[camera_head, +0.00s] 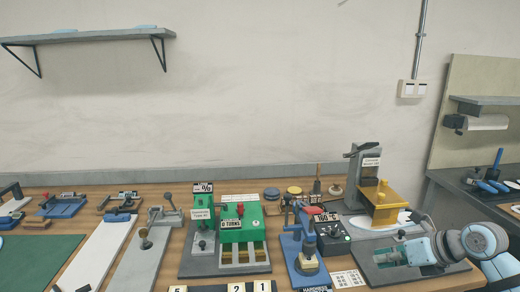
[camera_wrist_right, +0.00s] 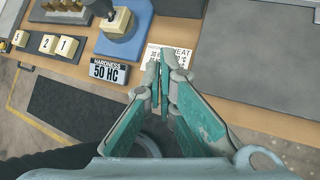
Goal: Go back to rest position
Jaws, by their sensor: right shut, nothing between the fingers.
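My right gripper (camera_head: 388,258) is over the right end of the wooden workbench, in front of the yellow press. In the right wrist view my right gripper (camera_wrist_right: 161,82) has its two teal-padded fingers together and holds nothing. Its tips show in front of a white printed card (camera_wrist_right: 182,57) near the bench's front edge. My left gripper is not in view.
The workbench (camera_head: 60,264) carries a green machine (camera_head: 240,221), a blue-based stand (camera_head: 291,262), a black box reading 160 °C (camera_head: 333,240) and a yellow press (camera_head: 384,205). A 50 HC sign (camera_wrist_right: 108,71) and numbered blocks (camera_wrist_right: 67,46) line the front edge. Floor shows below.

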